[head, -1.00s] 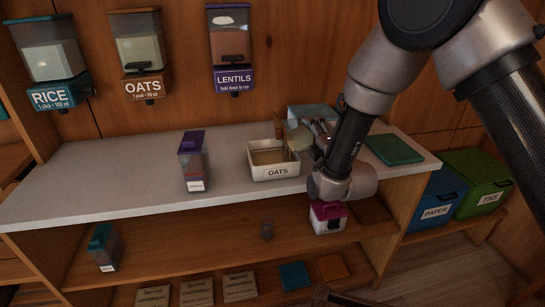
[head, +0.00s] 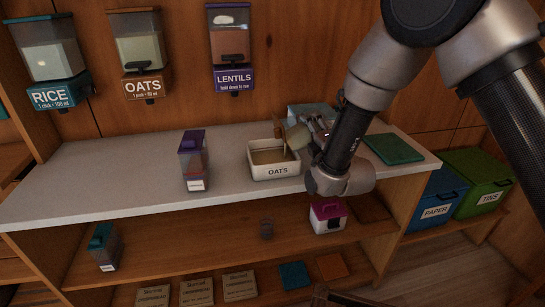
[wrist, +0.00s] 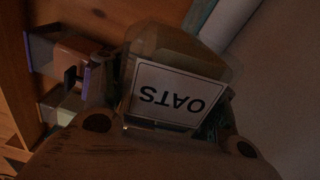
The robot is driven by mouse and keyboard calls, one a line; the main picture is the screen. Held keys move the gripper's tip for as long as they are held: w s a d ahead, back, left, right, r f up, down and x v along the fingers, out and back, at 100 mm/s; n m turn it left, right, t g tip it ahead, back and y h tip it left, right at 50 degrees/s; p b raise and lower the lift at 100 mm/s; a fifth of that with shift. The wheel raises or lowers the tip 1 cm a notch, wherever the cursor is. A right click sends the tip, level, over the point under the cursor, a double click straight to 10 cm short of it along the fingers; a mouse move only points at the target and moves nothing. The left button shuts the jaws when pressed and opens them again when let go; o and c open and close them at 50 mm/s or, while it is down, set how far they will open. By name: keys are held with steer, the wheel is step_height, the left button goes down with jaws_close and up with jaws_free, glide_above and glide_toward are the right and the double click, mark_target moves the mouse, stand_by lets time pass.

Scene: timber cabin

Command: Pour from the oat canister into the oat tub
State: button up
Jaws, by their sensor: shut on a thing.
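The oat tub (head: 275,173) is a white open box labelled OATS on the grey counter, with a tan layer inside. My gripper (head: 312,136) is shut on the oat canister (head: 297,138), to the upper right of the tub. The canister is strongly tilted, its mouth end toward the tub's right side, with a brown flap showing beside it. A thin pale streak runs below the mouth into the tub. In the wrist view the canister (wrist: 180,92) sits between my fingers (wrist: 160,112), its OATS label upside down. Its inside level is hidden.
A purple-lidded canister (head: 195,163) stands left of the tub. A bluish box (head: 310,113) is behind my gripper and a green slab (head: 393,149) lies to the right. RICE, OATS and LENTILS dispensers (head: 232,50) hang above. The left counter is clear.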

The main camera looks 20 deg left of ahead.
steer(key=shift+s+a+n+p, duration=0.2)
steer(key=shift+n+p, duration=0.1)
steer(key=shift+n, duration=0.4)
stand_by(1.8)
steer(key=shift+s+r, duration=0.1)
steer(key=shift+r, duration=0.1)
stand_by(0.5)
steer(key=shift+w+d+f, duration=0.1)
steer(key=shift+w+f, duration=0.05)
steer(key=shift+w, duration=0.05)
steer(key=f+m, duration=0.1)
steer(key=s+d+m, duration=0.1)
steer(key=m, duration=0.1)
steer(key=shift+d+f, duration=0.25)
steer(key=shift+f, duration=0.15)
steer(key=shift+r+m, duration=0.1)
steer(key=shift+m, duration=0.3)
